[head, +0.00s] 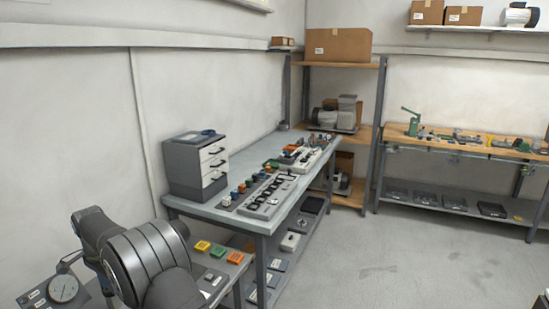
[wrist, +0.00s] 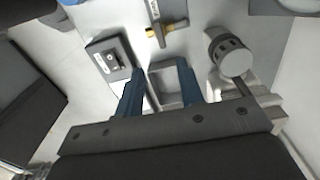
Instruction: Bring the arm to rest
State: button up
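In the wrist view my gripper (wrist: 160,68) shows two blue fingers standing apart, with nothing clearly held between them. A shallow grey tray (wrist: 168,84) shows beyond and between the fingers; whether they touch it I cannot tell. In the head view my grey arm fills the lower left, in front of the workbench (head: 225,212), and its fingers are hidden there.
In the wrist view a dark-framed plate (wrist: 110,58), a brass-ended fitting (wrist: 159,32) and a round ribbed part (wrist: 232,55) lie near the fingers. In the head view a drawer unit (head: 195,165) stands on the bench and a gauge (head: 63,289) is beside my arm. Floor at right is clear.

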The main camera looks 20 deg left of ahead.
notch_tip(320, 180, up, 6)
jog(key=f, duration=0.1)
notch_tip(320, 180, down, 17)
jog(key=shift+f, duration=0.3)
jog(key=n, duration=0.5)
jog(key=shift+n, duration=2.3)
